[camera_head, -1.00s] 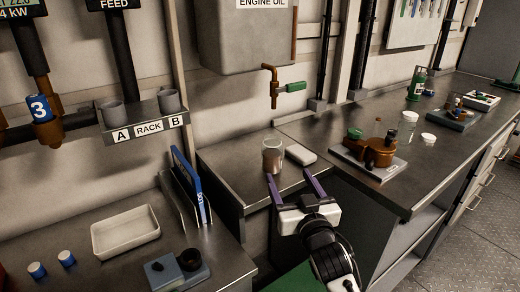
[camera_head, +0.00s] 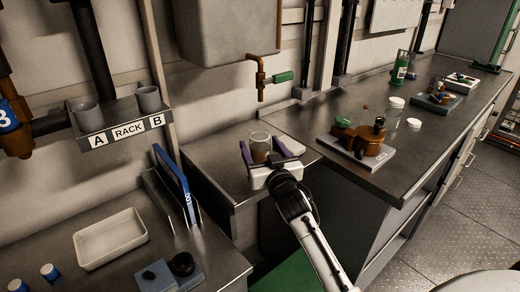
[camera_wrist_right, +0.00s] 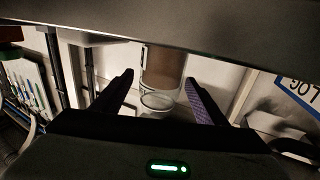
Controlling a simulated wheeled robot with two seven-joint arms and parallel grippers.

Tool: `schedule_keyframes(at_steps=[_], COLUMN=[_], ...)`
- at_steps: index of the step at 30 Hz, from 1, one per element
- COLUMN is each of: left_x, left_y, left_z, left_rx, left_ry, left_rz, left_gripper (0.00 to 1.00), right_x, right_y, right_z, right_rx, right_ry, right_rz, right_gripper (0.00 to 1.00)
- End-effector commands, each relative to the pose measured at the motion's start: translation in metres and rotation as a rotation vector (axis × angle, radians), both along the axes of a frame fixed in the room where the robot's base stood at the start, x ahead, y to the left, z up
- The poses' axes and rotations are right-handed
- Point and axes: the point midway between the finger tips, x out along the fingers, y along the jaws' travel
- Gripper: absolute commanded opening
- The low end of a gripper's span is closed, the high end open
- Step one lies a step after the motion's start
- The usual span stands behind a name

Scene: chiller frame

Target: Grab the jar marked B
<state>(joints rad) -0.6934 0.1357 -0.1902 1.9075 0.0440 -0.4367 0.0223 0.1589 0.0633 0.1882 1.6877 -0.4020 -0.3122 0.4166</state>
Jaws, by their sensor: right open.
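Two grey cups stand on the wall rack (camera_head: 128,131), one above label A (camera_head: 87,117) and one above label B (camera_head: 149,98). A clear glass jar with brown contents (camera_head: 260,152) stands on the low steel counter under the tap. No letter is readable on it. My right gripper (camera_head: 259,143) is open, its purple fingers one on each side of this glass jar. In the right wrist view the jar (camera_wrist_right: 163,70) appears between the two fingers (camera_wrist_right: 159,80), with gaps showing beside it. My left gripper is not in view.
The tap (camera_head: 262,78) with a green handle hangs above the jar. A blue folder (camera_head: 173,180) stands at the left of the low counter. A white tray (camera_head: 108,238) lies front left. A brown device (camera_head: 362,138) and small containers stand on the right bench.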

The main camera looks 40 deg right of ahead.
Motion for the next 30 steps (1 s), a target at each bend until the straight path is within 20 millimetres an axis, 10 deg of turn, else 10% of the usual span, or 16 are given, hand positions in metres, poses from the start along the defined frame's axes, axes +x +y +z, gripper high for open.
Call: schedule_keyframes(at_steps=[10, 20, 30], left_x=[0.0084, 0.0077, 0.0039], left_y=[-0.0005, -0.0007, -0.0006], left_z=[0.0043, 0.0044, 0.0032], left_rx=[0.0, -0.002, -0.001], left_ry=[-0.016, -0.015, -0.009], left_rz=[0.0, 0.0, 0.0], left_gripper=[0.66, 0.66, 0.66], right_x=[0.0084, 0.0083, 0.0084], right_y=[-0.0023, -0.0021, -0.0023], right_z=[-0.0001, 0.0009, 0.008], right_rx=[-0.001, -0.001, 0.0], right_ry=[0.0, -0.002, -0.003], right_rz=[0.001, 0.001, 0.001], right_gripper=[0.65, 0.14, 0.14])
